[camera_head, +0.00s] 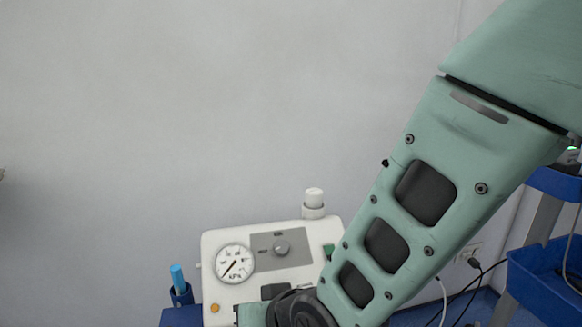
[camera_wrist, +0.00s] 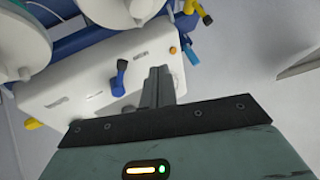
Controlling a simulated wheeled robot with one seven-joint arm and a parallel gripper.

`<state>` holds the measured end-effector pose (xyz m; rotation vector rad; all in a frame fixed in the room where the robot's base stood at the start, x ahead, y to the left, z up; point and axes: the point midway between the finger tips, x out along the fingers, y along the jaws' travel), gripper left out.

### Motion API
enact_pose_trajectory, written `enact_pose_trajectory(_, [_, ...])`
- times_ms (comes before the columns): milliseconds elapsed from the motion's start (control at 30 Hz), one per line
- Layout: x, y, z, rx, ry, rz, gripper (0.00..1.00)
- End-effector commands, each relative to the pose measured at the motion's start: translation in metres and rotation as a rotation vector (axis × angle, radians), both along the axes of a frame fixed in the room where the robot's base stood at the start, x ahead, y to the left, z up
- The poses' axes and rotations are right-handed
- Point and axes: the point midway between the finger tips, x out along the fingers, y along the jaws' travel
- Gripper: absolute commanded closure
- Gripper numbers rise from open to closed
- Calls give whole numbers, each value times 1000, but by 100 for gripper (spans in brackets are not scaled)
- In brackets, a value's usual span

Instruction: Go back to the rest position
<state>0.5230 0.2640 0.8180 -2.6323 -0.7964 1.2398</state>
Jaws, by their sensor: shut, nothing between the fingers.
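My gripper (camera_wrist: 160,72) is in the wrist view, its dark fingers together and empty. The fingers point toward a white machine (camera_wrist: 62,98) behind them; I cannot tell whether they touch it. In the head view my green arm reaches down from the upper right across the picture, and my gripper is hidden or out of frame. The same white machine (camera_head: 222,292) stands at the bottom of the head view, partly covered by my arm.
The machine carries a round kPa gauge (camera_head: 235,263) and a dial (camera_head: 282,247). A dark blue knob (camera_wrist: 120,78) sticks out beside my fingers. A blue cart (camera_head: 540,290) with cables stands at the right. The wall at upper left is clear.

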Motion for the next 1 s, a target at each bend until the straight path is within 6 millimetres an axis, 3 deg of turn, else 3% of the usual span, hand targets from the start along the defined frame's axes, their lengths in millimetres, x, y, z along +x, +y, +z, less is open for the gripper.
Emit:
enact_pose_trajectory(300, [-70,-109,31,-334,284,212,100])
enact_pose_trajectory(633, [-134,-205,52,-628,468,346,100])
enact_pose_trajectory(700, [-134,-203,75,-626,470,351,100])
enact_pose_trajectory(1000, [-133,-202,143,-623,470,349,100])
